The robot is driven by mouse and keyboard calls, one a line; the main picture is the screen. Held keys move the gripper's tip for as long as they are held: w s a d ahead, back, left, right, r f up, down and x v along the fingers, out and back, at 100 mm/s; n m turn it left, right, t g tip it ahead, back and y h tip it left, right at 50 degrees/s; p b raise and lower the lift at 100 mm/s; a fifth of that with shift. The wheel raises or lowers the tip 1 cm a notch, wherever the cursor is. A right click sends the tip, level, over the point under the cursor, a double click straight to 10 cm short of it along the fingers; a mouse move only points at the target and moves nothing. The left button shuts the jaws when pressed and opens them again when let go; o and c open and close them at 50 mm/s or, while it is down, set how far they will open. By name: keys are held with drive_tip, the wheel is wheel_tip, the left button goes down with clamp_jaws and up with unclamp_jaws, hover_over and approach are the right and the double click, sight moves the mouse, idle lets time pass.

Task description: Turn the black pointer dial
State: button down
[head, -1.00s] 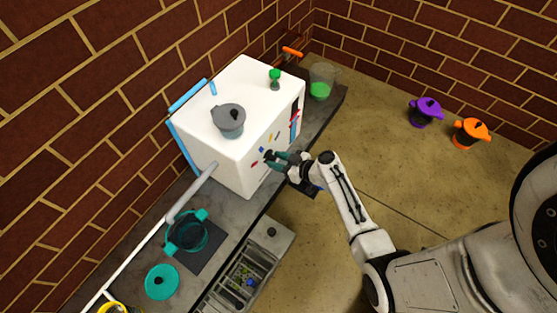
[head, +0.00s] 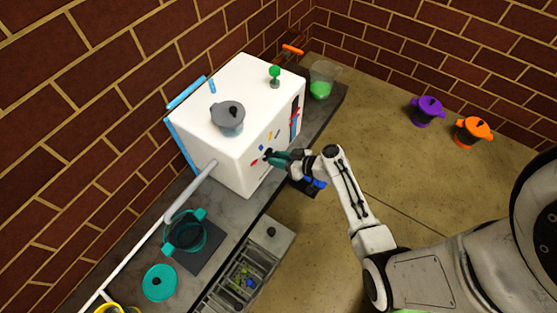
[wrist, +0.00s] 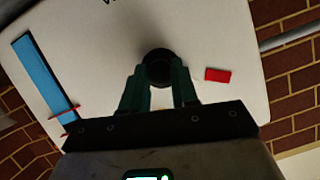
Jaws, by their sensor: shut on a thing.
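The black pointer dial (wrist: 158,66) is a round black knob on the front face of the white box (head: 236,165). In the wrist view my gripper (wrist: 160,82) has its two teal fingers on either side of the dial, shut on it. The dial's pointer direction cannot be made out. In the head view my gripper (head: 270,156) reaches the box's front face from the right, and its fingertips mostly hide the dial. A red mark (wrist: 218,75) sits right of the dial in the wrist view.
A grey pot (head: 228,118) and a green knob (head: 274,74) are on top of the box. A jar with green contents (head: 322,80) stands behind it. A teal pot (head: 185,232) and lid (head: 160,283) are on the counter. Purple (head: 427,110) and orange (head: 473,132) pots stand at right.

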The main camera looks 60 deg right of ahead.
drive_tip(key=m+t+y+b, duration=0.1)
drive_tip(key=m+y+b, duration=0.1)
drive_tip(key=m, duration=0.4)
drive_tip(key=f+m+t+y+b, duration=0.1)
drive_tip(key=m+t+y+b, duration=0.1)
drive_tip(key=m, duration=0.3)
drive_tip(key=m+t+y+b, duration=0.2)
drive_tip(key=m, duration=0.4)
drive_tip(key=shift+d+f+m+b, duration=0.15)
drive_tip(key=shift+d+m+b, duration=0.15)
drive_tip(key=shift+b, duration=0.05)
drive_tip(key=shift+m, duration=0.3)
idle(0.4)
drive_tip(key=c, duration=0.9)
unclamp_jaws()
drive_tip(key=shift+o, duration=0.2)
drive_tip(key=v, duration=1)
drive_tip(key=shift+s+f, duration=0.25)
drive_tip(key=shift+s, duration=0.1)
